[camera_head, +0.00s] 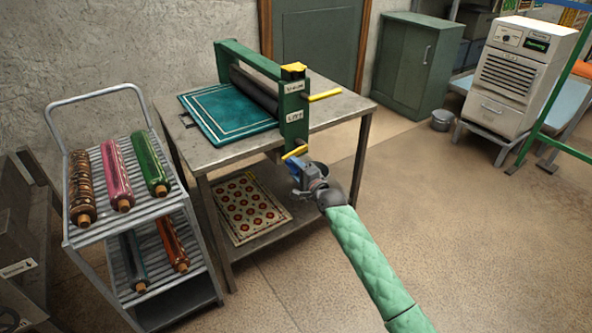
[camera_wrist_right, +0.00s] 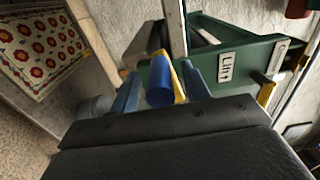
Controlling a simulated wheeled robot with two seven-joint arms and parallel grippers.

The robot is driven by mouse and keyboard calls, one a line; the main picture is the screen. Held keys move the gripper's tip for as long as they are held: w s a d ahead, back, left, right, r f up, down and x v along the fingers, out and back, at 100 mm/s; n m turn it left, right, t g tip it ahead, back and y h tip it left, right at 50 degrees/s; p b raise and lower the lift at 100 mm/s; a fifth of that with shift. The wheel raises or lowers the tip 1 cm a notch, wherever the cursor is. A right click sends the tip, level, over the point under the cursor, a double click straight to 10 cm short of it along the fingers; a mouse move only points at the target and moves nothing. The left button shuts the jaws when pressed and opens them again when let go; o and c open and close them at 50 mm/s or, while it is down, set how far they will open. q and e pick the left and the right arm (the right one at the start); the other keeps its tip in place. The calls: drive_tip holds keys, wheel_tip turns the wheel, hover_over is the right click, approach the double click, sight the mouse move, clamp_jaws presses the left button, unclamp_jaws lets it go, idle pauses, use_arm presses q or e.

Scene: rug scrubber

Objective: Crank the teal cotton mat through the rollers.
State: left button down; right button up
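The teal mat (camera_head: 228,112) with pale border lines lies flat on the bench, its far edge against the dark rollers (camera_head: 254,90) of the green press (camera_head: 293,119). A lower yellow crank (camera_head: 295,152) sits on the press's near side. Its blue grip (camera_wrist_right: 160,82) shows in the right wrist view between the fingers of my right gripper (camera_head: 302,176). The fingers (camera_wrist_right: 160,85) stand apart, with visible gaps beside the grip, so they look open around it. Contact at the tips is hard to see. My left gripper is out of view.
Another yellow handle (camera_head: 324,95) sticks out higher on the press, above a "Lift" label (camera_wrist_right: 227,67). A patterned mat (camera_head: 250,205) lies on the bench's lower shelf. A cart (camera_head: 92,235) with several rolled mats stands left.

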drive_tip(key=c, duration=0.7)
drive_tip(key=shift+w+d+f+b, duration=0.1)
drive_tip(key=shift+d+f+b, duration=0.1)
drive_tip(key=shift+f+b, duration=0.3)
drive_tip(key=shift+w+d+f+b, duration=0.1)
drive_tip(key=shift+d+f+b, duration=0.05)
drive_tip(key=shift+f+b, duration=0.3)
drive_tip(key=shift+w+d+f+b, duration=0.2)
drive_tip(key=shift+d+f+b, duration=0.1)
drive_tip(key=shift+f+b, duration=0.35)
drive_tip(key=shift+w+d+f+b, duration=0.25)
drive_tip(key=shift+f+b, duration=0.25)
drive_tip(key=shift+f, duration=0.2)
drive_tip(key=o, duration=1.1)
drive_tip(key=shift+r, duration=0.2)
drive_tip(key=shift+o, duration=0.2)
drive_tip(key=shift+s, duration=0.15)
drive_tip(key=p+v, duration=0.4)
drive_tip(key=v, duration=0.6)
drive_tip(key=shift+s+d, duration=0.25)
drive_tip(key=shift+s, duration=0.05)
